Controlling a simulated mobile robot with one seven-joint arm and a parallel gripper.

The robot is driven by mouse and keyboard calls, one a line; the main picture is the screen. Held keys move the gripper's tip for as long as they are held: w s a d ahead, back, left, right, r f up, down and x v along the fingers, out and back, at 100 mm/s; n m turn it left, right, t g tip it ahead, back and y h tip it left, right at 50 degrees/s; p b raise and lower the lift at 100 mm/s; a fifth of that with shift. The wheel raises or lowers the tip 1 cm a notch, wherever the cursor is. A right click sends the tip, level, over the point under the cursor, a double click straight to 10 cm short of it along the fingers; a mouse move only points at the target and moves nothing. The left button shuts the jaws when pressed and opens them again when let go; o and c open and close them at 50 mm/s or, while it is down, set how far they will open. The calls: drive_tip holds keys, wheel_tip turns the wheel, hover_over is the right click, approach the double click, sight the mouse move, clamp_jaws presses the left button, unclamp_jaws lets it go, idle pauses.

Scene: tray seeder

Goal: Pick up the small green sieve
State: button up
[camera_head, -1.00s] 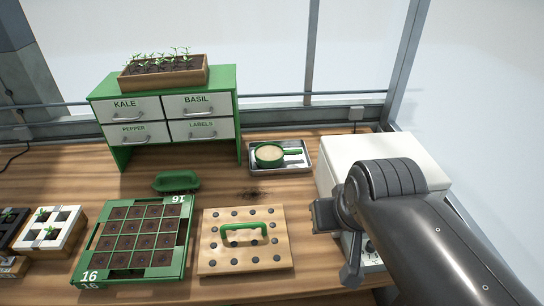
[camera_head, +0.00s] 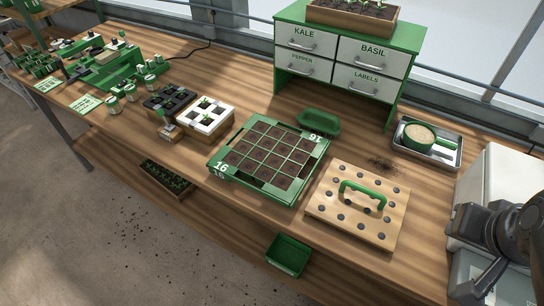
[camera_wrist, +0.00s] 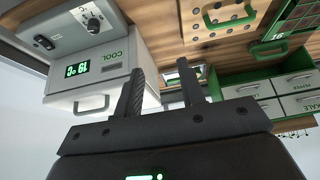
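The small green sieve (camera_head: 412,143) sits in a shallow metal tray (camera_head: 447,159) at the back right of the bench. It has a round green rim, a pale tan filling and a green handle pointing right. In the wrist view the metal tray (camera_wrist: 172,76) shows small and partly hidden behind one finger; I cannot make out the sieve clearly there. My gripper (camera_wrist: 160,80) is open and empty, its two dark fingers apart. In the head view my arm is at the lower right edge, well in front of the tray, and nothing touches the sieve.
A white appliance (camera_head: 487,190) with a display stands right of the tray. The green drawer cabinet (camera_head: 398,62) stands to its left. A wooden dibble board (camera_head: 325,208) with a green handle and a green seed tray (camera_head: 212,163) lie in front. Dark soil is spilled near the metal tray.

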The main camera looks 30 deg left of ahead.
drive_tip(key=shift+o, duration=0.8)
